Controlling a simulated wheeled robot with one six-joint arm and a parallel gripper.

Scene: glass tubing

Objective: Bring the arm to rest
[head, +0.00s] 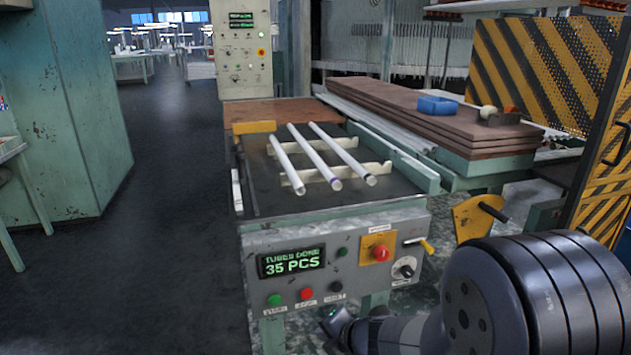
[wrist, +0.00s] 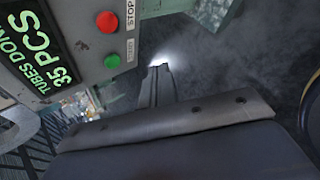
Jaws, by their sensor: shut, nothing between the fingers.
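My gripper (wrist: 158,72) shows in the wrist view as narrow dark fingers held together, with nothing between them. It points at the dark floor beside the control panel (wrist: 92,72) and appears apart from it. In the head view, my arm (head: 530,295) fills the lower right corner, in front of the machine. A smaller part of it reaches left below the panel's buttons, and the fingertips cannot be made out there.
The control panel (head: 345,258) carries a 35 PCS display, buttons and a red knob. Three glass tubes (head: 335,155) lie on supports on the machine's bed (head: 275,197). A yellow bracket (head: 480,217) stands near my arm. Open floor (head: 170,190) lies to the left.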

